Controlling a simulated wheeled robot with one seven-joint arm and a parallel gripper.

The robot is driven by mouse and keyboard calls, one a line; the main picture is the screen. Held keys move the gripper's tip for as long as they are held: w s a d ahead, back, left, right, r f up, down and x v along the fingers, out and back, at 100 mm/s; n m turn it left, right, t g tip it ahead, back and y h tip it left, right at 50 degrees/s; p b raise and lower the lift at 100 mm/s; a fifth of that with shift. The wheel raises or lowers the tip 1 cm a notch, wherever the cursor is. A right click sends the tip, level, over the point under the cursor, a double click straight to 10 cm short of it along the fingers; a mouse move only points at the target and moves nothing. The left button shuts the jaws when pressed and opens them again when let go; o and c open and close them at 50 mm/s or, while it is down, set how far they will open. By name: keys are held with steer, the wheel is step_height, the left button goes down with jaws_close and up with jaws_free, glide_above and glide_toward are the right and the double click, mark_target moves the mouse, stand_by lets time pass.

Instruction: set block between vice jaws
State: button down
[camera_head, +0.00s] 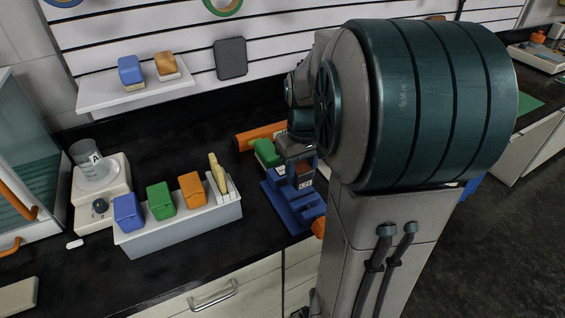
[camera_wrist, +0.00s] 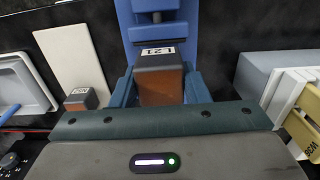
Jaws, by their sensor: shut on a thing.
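A brown block with a white label reading L21 (camera_wrist: 160,85) sits between the two fingers of my gripper (camera_wrist: 160,97) in the wrist view. The fingers are shut on its sides. The blue vice (camera_wrist: 156,14) lies just beyond the block, partly hidden by it and the gripper. In the head view, my gripper (camera_head: 298,160) is over the blue vice (camera_head: 287,212) on the dark bench, with the block (camera_head: 304,176) low in it. My arm covers part of the vice. I cannot tell whether the block is between the jaws or touching them.
A grey rack (camera_head: 180,230) with blue, green and orange blocks stands left of the vice. A green object (camera_head: 266,152) and an orange one (camera_head: 258,136) lie close behind the vice. A scale with a beaker (camera_head: 92,172) is farther left. A shelf (camera_head: 135,92) hangs above.

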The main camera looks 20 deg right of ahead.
mark_target(296, 179)
steer(key=shift+w+f, duration=0.3)
steer(key=shift+w, duration=0.25)
steer(key=shift+w+f, duration=0.25)
steer(key=shift+w, duration=0.25)
steer(key=shift+f, duration=2)
steer(key=shift+f, duration=0.15)
steer(key=c, duration=0.8)
jaws_free()
